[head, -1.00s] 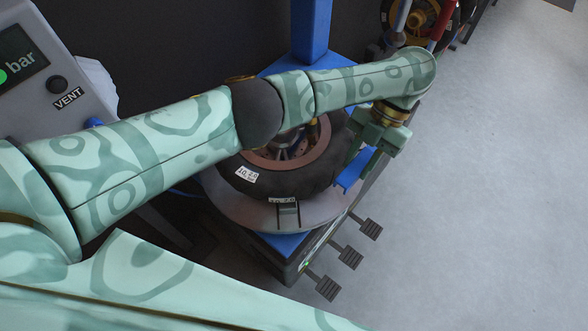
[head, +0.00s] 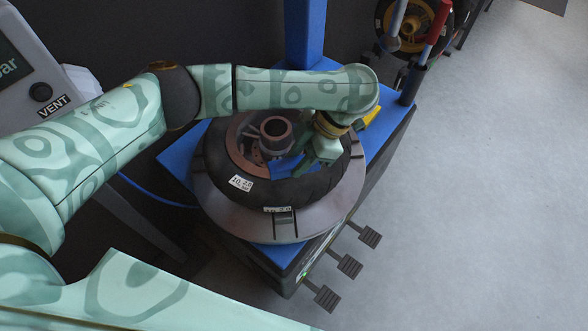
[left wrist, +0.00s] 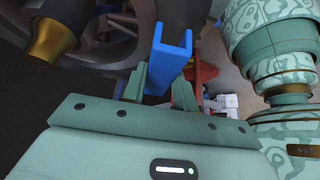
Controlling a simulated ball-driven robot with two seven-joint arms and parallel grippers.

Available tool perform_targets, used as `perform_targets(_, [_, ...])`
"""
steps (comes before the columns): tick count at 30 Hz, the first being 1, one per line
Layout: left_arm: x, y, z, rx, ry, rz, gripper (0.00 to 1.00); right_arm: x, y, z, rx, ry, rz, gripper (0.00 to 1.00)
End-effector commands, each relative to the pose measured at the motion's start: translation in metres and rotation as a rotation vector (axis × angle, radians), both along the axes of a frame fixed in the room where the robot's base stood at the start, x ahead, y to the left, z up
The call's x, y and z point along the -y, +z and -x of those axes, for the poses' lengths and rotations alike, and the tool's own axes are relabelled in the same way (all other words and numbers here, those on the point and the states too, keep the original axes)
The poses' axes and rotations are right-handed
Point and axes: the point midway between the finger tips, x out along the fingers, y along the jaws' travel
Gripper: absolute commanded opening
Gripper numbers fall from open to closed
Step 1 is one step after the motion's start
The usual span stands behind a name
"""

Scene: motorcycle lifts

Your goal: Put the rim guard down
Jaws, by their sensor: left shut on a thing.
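The rim guard (left wrist: 170,55) is a blue U-shaped channel piece in the left wrist view. It sits between the two fingers of my left gripper (left wrist: 160,86), which is shut on it. In the head view my left gripper (head: 303,160) is above the right part of the wheel, and a blue bit of the rim guard (head: 284,168) shows beside its fingers. The fingers partly hide it, and I cannot tell whether it touches the wheel. My right gripper is not in view.
A black tyre on a brown rim (head: 217,167) lies on a round grey turntable (head: 325,222) of a blue-topped machine. A yellow item (head: 371,115) lies at its right edge. Pedals (head: 348,265) stick out at front right. A grey console (head: 38,70) stands left. The right floor is clear.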

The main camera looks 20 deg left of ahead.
Motion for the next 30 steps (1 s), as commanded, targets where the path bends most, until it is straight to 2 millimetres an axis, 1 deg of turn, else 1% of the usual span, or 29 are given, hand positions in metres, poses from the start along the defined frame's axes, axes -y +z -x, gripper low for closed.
perform_targets(5, [-0.009, -0.012, 0.003, 0.000, 0.001, 0.000, 0.07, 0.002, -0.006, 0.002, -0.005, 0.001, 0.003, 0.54])
perform_targets(6, [-0.013, -0.017, 0.004, -0.001, 0.002, 0.001, 0.07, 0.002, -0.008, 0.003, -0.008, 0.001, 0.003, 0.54])
perform_targets(9, [-0.011, -0.040, 0.004, -0.006, -0.001, 0.003, 0.07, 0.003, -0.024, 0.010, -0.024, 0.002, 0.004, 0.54])
perform_targets(11, [-0.011, -0.048, 0.004, -0.004, -0.001, 0.003, 0.07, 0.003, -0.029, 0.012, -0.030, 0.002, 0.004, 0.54])
perform_targets(12, [-0.011, -0.048, 0.004, -0.002, -0.001, 0.002, 0.04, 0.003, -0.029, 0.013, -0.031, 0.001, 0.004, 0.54])
perform_targets(13, [-0.011, -0.047, 0.003, 0.000, -0.001, 0.001, 0.04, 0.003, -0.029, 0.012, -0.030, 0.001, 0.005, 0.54])
perform_targets(14, [-0.011, -0.046, 0.003, 0.002, 0.000, 0.001, 0.00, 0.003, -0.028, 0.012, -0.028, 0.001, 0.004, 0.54])
perform_targets(18, [-0.011, -0.043, 0.003, 0.003, 0.000, 0.000, 0.00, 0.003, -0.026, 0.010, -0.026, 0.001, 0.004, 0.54])
perform_targets(22, [-0.011, -0.046, 0.003, 0.002, 0.000, 0.001, 0.00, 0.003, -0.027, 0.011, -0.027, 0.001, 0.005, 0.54])
perform_targets(23, [-0.011, -0.046, 0.003, 0.002, 0.000, 0.001, 0.37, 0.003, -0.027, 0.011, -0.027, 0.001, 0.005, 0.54])
perform_targets(24, [-0.011, -0.046, 0.003, 0.003, 0.000, 0.002, 0.48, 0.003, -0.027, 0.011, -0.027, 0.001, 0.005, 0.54])
perform_targets(25, [-0.011, -0.046, 0.003, 0.003, 0.000, 0.002, 0.50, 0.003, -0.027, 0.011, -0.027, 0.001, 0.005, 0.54])
perform_targets(30, [-0.011, -0.045, 0.003, 0.003, 0.000, 0.001, 0.50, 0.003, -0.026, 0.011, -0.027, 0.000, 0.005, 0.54])
